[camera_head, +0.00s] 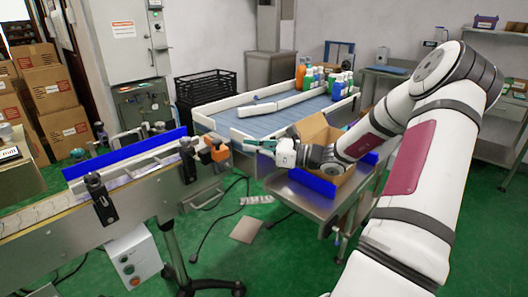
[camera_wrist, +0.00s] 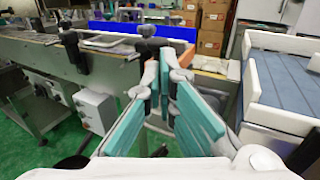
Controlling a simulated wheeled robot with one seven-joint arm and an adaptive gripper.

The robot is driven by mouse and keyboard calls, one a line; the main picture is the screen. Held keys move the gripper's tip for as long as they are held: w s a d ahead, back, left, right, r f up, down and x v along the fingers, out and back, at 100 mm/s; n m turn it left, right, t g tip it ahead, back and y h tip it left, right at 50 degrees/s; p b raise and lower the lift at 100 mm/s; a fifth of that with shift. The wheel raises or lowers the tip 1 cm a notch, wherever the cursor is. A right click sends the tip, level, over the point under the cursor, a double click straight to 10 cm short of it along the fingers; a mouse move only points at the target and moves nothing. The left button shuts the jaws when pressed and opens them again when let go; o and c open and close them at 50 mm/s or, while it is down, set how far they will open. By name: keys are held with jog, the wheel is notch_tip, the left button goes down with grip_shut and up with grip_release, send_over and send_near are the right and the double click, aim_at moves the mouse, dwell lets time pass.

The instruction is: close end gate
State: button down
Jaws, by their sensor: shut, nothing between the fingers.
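An orange piece (camera_head: 215,150) sits at the right end of the narrow conveyor (camera_head: 150,190), beside black clamps; it appears to be the end gate. It also shows in the wrist view (camera_wrist: 234,70), right of my fingertips. I cannot tell from these frames whether the gate stands open or shut. My gripper (camera_head: 246,143) has teal finger pads and is just right of the orange piece in the head view, pointing left towards the conveyor end. In the wrist view my gripper (camera_wrist: 167,62) has its tips together, with nothing between them.
A blue side rail (camera_head: 125,155) runs along the conveyor. An open cardboard box (camera_head: 318,132) stands on a metal side table (camera_head: 310,196) close to my arm. Behind is a wide blue-topped conveyor (camera_head: 255,116) with bottles (camera_head: 305,75). Cables lie on the green floor.

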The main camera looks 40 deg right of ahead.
aim_at(210, 143)
jog(key=b+x, duration=0.1)
jog(key=x, duration=0.5)
jog(key=shift+w, duration=0.2)
jog(key=shift+a, duration=0.1)
jog(key=w, duration=0.9)
jog(key=shift+a+r, duration=0.15)
jog(key=shift+a, duration=0.05)
jog(key=shift+s+d, duration=0.1)
